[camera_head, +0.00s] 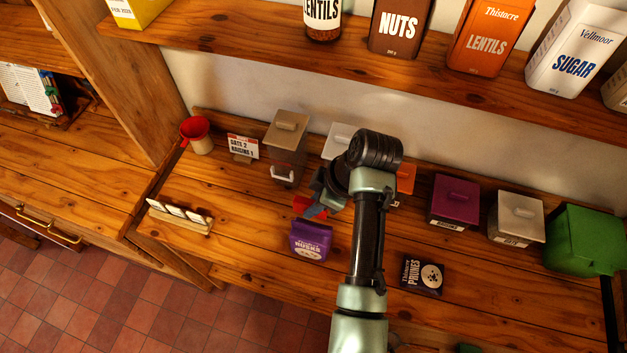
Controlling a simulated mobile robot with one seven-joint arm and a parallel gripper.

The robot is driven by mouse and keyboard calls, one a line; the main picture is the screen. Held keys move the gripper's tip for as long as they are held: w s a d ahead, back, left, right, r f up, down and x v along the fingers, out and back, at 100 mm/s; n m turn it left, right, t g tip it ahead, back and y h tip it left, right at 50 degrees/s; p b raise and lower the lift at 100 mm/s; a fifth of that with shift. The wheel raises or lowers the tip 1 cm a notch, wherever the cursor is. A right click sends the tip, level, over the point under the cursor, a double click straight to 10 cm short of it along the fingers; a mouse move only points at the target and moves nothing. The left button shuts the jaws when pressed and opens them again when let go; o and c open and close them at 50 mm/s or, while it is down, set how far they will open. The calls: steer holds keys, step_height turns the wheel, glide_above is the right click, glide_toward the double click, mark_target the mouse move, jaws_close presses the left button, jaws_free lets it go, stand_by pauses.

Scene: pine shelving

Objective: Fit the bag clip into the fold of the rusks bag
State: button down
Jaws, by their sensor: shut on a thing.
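The purple rusks bag (310,241) stands on the wooden counter near its front edge, left of my arm, with its label facing the front. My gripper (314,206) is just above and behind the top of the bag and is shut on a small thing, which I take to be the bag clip. Small red and blue pieces show at the fingertips; I cannot tell which is the clip and which is finger. The fold of the bag is too small and too near the gripper to make out. I cannot tell whether the clip touches the bag.
A dark prunes box (422,275) lies right of my arm. Lidded bins, including a purple one (453,201), line the wall. A shelf of packets overhangs the back.

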mark_target(311, 226)
steer(key=shift+s+r, duration=0.1)
steer(key=shift+s, duration=0.15)
steer(key=shift+f+b, duration=2.2)
steer(key=shift+f, duration=0.75)
steer(key=shift+w+f+b, duration=0.1)
steer(key=shift+f+b, duration=0.95)
steer(key=shift+f, duration=0.7)
steer(key=c, duration=0.7)
jaws_free()
steer(key=shift+p+v, duration=0.65)
steer(key=shift+v, duration=5.9)
